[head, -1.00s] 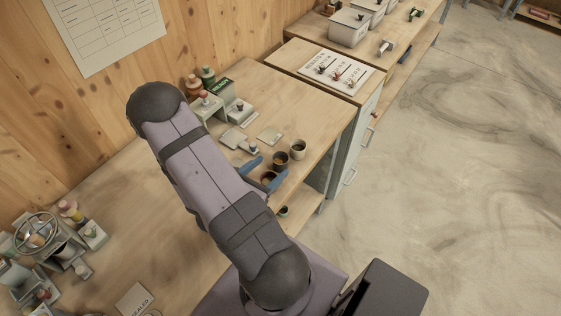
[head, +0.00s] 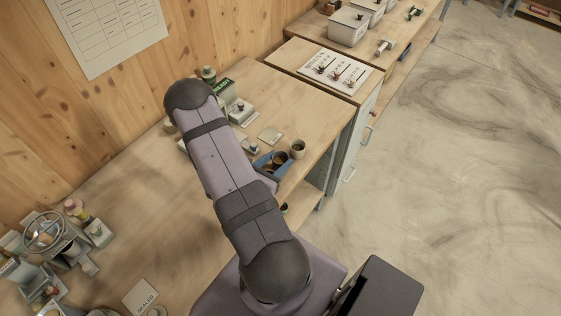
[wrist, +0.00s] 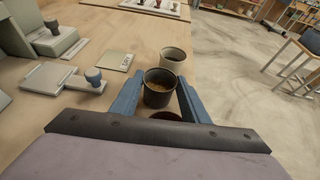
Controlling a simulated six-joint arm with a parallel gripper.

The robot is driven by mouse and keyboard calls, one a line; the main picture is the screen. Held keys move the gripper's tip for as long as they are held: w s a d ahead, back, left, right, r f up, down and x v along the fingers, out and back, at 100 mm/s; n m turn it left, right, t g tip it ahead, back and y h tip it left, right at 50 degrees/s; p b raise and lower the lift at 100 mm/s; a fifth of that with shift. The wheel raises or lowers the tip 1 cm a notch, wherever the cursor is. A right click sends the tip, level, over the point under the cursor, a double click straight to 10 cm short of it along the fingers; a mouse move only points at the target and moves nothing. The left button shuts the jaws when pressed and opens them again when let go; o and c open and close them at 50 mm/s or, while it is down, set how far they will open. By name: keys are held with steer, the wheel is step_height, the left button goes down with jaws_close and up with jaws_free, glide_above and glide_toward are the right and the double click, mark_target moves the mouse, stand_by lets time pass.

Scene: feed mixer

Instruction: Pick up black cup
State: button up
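The black cup (wrist: 159,87) stands upright on the bench in the wrist view, with brown grainy contents. It also shows in the head view (head: 281,158), close to my gripper. My gripper (wrist: 157,92) is open, with one blue finger on the left of the black cup and one on the right. Gaps to the cup look small, and I cannot tell whether either finger touches it. In the head view, my arm partly hides the blue fingers (head: 270,163). A dark round opening, perhaps another cup (wrist: 166,116), is mostly hidden behind my gripper's body.
A pale cup (wrist: 173,58) stands just beyond the black cup, also seen in the head view (head: 298,149). A stamp with a blue-grey knob (wrist: 93,78) and a small card (wrist: 116,61) lie to the left. The bench's right edge is close by.

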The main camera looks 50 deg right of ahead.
steer(key=c, duration=0.4)
steer(key=shift+r, duration=0.15)
steer(key=shift+r+b, duration=0.9)
steer(key=shift+r, duration=3.95)
